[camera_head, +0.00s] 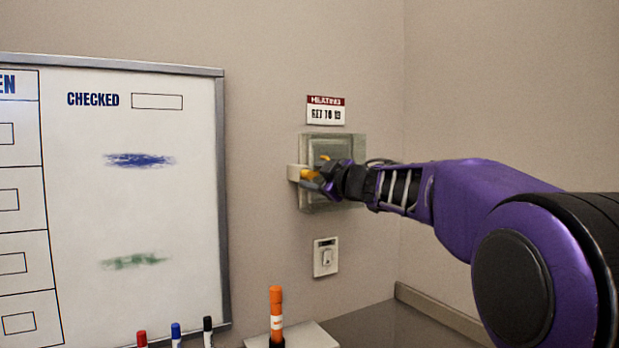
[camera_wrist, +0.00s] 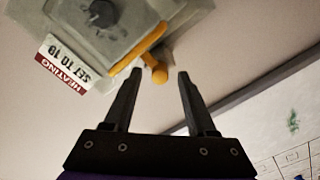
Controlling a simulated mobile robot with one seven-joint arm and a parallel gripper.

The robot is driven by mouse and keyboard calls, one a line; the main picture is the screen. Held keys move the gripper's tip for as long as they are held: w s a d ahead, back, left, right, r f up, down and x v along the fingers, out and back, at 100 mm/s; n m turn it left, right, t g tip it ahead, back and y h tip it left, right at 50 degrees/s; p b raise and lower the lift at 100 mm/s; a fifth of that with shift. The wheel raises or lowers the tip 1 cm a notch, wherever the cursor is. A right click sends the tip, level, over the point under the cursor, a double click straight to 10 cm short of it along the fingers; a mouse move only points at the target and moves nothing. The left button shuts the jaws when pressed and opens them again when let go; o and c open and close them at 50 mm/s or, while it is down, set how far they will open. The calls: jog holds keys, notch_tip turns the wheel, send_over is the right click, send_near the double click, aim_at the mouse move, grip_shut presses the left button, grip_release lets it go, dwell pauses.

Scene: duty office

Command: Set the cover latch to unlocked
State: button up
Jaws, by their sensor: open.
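A clear box-like cover (camera_head: 318,144) is fixed to the wall under a heating sign. It also shows in the wrist view (camera_wrist: 70,22), with a dark round dial (camera_wrist: 102,13) behind it. An orange latch lever (camera_wrist: 157,68) with a rounded end sits at the cover's edge, beside an orange strip (camera_wrist: 137,49). Part of the orange latch (camera_head: 309,174) shows in the head view, partly hidden by my gripper. My gripper (camera_head: 322,183) is at the cover's left side. In the wrist view my gripper (camera_wrist: 160,76) is open, with the lever's end appearing between its fingertips; contact cannot be told.
The heating sign (camera_head: 325,110) is above the cover and a light switch (camera_head: 326,257) below it. A whiteboard (camera_head: 140,205) hangs left. An orange marker-like object (camera_head: 276,308) stands upright below. The wall between board and cover is clear.

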jog(key=shift+w, duration=0.1)
grip_shut()
dwell(0.4)
